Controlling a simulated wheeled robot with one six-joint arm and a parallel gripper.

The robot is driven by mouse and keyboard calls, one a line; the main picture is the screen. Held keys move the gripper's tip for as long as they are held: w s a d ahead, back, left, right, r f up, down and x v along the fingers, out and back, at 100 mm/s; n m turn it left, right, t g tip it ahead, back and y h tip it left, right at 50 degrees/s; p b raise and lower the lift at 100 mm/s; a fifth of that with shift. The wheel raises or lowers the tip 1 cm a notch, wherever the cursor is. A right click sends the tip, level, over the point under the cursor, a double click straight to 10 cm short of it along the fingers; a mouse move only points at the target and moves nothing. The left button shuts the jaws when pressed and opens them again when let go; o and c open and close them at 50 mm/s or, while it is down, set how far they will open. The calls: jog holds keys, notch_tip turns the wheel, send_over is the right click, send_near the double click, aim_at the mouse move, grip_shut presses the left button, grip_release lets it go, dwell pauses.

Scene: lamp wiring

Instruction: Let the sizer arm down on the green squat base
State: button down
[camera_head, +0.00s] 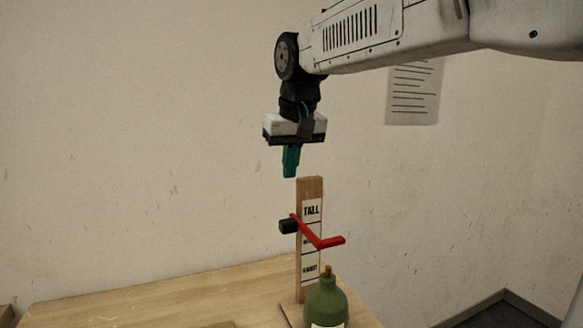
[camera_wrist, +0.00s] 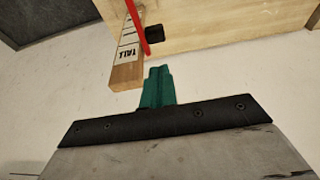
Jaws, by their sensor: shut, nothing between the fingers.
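The sizer is an upright wooden post (camera_head: 311,190) with white labels, the top one reading TALL. Its red sizer arm (camera_head: 318,238) sticks out at about mid-height, with a black knob (camera_head: 288,226) on the left end. The green squat base (camera_head: 327,302) stands at the foot of the post, below the arm and apart from it. My gripper (camera_head: 290,174) is shut and empty, pointing down just above and left of the post's top. In the wrist view the teal fingers (camera_wrist: 158,88) are together near the post's top end (camera_wrist: 126,77), and part of the red arm (camera_wrist: 138,25) shows.
The wooden table (camera_head: 180,298) is mostly bare to the left of the post. A printed sheet (camera_head: 414,92) hangs on the wall behind. A dark square (camera_wrist: 154,34) lies beside the red arm in the wrist view, probably the knob.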

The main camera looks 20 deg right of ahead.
aim_at(287, 220)
jog(key=x, duration=0.6)
jog(key=s+x, duration=0.1)
jog(key=x, duration=0.3)
jog(key=shift+d+f, duration=0.15)
jog(key=shift+d, duration=0.05)
jog(key=shift+f, duration=0.2)
